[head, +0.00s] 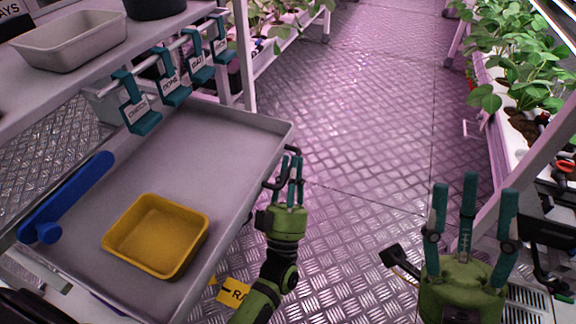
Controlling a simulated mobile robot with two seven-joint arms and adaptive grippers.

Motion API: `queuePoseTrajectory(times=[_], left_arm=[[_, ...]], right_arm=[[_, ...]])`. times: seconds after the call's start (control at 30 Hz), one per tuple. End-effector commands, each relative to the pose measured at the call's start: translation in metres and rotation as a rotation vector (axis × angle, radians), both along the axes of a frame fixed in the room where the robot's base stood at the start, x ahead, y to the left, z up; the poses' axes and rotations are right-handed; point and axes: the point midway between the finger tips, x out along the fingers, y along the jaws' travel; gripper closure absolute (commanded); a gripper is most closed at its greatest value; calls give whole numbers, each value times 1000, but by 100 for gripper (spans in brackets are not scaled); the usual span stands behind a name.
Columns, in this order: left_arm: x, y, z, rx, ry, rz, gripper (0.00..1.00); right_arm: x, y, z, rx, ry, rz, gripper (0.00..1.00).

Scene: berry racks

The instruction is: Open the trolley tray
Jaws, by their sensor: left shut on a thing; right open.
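The grey trolley tray (205,155) is at the left in the head view, reaching out past the shelf above it toward the aisle. A dark handle (272,184) is on its right side wall. My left gripper (289,180) is shut on this handle; its fingers hide part of the handle. My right gripper (466,215) is open and empty at the lower right, apart from the tray, with its fingers pointing up.
A yellow tray (157,234) and a blue tool (68,196) lie in the trolley tray. Teal labelled clips (138,103) hang from a rail above. A beige bin (68,38) stands on the upper shelf. Plant racks (515,75) line the right; the metal floor (370,110) between is clear.

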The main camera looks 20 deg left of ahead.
Motion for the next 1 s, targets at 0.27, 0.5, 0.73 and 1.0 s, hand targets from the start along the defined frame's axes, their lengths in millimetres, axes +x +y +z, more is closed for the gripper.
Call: queuePoseTrajectory(times=[0.27,0.5,0.73,1.0], left_arm=[[0,2,-1,-1,0,5,70],[0,2,-1,-1,2,4,70],[-4,1,-7,0,6,2,70],[-42,-5,-43,-2,9,2,70]], right_arm=[[0,0,0,0,0,1,50],[-1,0,0,1,0,2,50],[-1,0,0,-3,-2,1,50],[-1,0,0,-1,-1,1,50]])
